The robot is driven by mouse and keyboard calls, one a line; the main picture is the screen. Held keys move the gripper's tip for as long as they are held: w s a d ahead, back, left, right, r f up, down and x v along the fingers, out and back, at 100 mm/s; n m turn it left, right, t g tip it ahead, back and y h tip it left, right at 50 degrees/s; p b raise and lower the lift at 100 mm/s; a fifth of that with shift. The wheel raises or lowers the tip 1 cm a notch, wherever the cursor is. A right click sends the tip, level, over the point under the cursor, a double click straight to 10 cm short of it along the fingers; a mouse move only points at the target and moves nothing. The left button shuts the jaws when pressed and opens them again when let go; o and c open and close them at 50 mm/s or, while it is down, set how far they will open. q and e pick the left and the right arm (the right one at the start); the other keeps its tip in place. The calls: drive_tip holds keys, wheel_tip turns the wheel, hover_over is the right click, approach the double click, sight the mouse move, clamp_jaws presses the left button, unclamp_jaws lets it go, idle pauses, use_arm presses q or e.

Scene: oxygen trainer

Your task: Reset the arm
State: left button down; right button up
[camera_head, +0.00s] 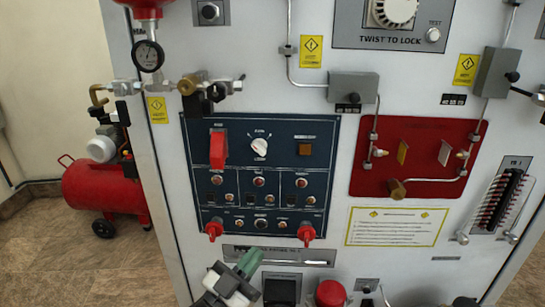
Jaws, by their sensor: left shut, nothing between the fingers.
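My left gripper (246,268) is low in the head view, left of centre, in front of the lower part of the trainer panel. It is shut and empty, with white, black and grey-green parts. The rest of that arm is cut off by the bottom edge. My right gripper is not visible. The dark blue control panel (290,150) is above the gripper, with a red switch cover (217,149), a white knob (259,147) and several small buttons. Two red handles stick out at its lower edge, the left one (213,229) and the right one (307,234).
A pressure gauge (148,55) and brass valve fittings project at the upper left. A red plate (415,158) with piping is at the right. A red round button (331,293) is right of the gripper. A red compressor (100,187) stands on the floor at left.

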use_arm(q)
drive_tip(key=s+a+f+n+g+y, duration=0.3)
drive_tip(key=s+a+f+g+y, duration=0.15)
drive_tip(key=f, duration=0.25)
drive_tip(key=s+a+f+n+g+y, duration=0.2)
drive_tip(key=s+a+f+g+y, duration=0.1)
drive_tip(key=s+f+y, duration=0.3)
drive_tip(key=s+a+f+n+g+y, duration=0.2)
drive_tip(key=s+a+f+g, duration=0.15)
drive_tip(key=s, duration=0.35)
drive_tip(key=s+a+f+n+g+y, duration=0.1)
drive_tip(key=s+a+f+g+y, duration=0.1)
drive_tip(key=s+a+g, duration=0.4)
wheel_tip(320, 180, down, 24)
drive_tip(key=s+d+t+p, duration=0.1)
drive_tip(key=s+p, duration=0.1)
drive_tip(key=p, duration=0.2)
drive_tip(key=s+a+f+g+p, duration=0.1)
drive_tip(key=s+a+f+p, duration=0.1)
drive_tip(key=s+f, duration=1)
drive_tip(key=s, duration=0.3)
drive_tip(key=shift+s+a, duration=0.2)
drive_tip(key=shift+s, duration=0.2)
drive_tip(key=c, duration=1.8)
unclamp_jaws()
drive_tip(key=shift+c, duration=0.2)
